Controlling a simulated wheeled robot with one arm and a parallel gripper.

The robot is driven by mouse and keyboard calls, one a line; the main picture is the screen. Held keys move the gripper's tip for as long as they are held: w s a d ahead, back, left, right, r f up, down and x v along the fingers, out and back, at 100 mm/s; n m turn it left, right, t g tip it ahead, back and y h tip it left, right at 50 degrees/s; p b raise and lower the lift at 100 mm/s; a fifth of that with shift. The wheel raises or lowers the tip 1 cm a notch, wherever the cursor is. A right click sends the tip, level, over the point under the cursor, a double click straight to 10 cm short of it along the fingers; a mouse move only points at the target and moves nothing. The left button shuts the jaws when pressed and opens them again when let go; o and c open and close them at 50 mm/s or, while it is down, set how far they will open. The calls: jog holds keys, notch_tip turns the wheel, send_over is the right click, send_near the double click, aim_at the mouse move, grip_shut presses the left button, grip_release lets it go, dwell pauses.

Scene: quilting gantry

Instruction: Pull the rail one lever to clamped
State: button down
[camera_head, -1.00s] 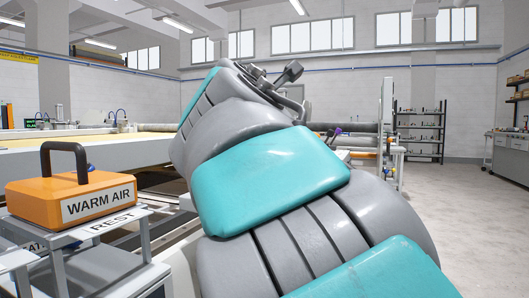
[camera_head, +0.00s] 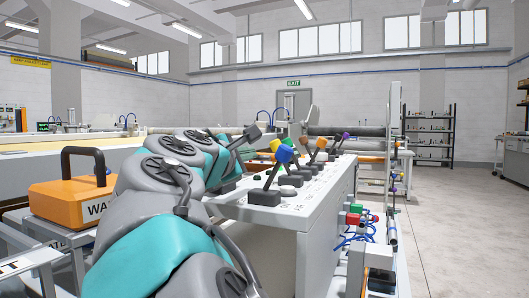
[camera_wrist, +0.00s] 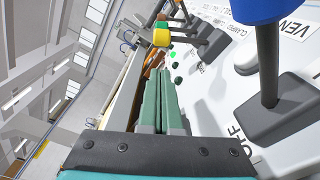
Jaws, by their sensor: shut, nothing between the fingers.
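Several levers with coloured knobs stand on the white console (camera_head: 325,190) in the head view. A blue-knobbed lever (camera_head: 285,154) stands near its close end, with a yellow knob (camera_head: 275,145) just behind. I cannot read which lever is rail one. In the wrist view a blue-knobbed lever (camera_wrist: 268,65) rises large at the right, its dark base near the word OFF. A yellow-knobbed lever (camera_wrist: 161,38) stands farther off. My gripper (camera_wrist: 163,95) is shut and empty, left of the blue-knobbed lever and apart from it. My arm hides part of the console in the head view.
An orange WARM AIR box (camera_head: 70,203) sits on a stand at the left. Red and green knobs (camera_head: 354,212) and blue hoses are on the console's right side. A shelf rack (camera_head: 430,135) stands at the back. The floor (camera_head: 455,220) at the right is clear.

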jog(key=x, duration=0.8)
jog(key=shift+w+f, duration=0.1)
jog(key=shift+w, duration=0.1)
jog(key=shift+x, duration=0.8)
jog(key=shift+d, duration=0.2)
jog(key=shift+d+r+m, duration=0.15)
jog(key=shift+r+m, duration=0.15)
jog(key=shift+m, duration=0.1)
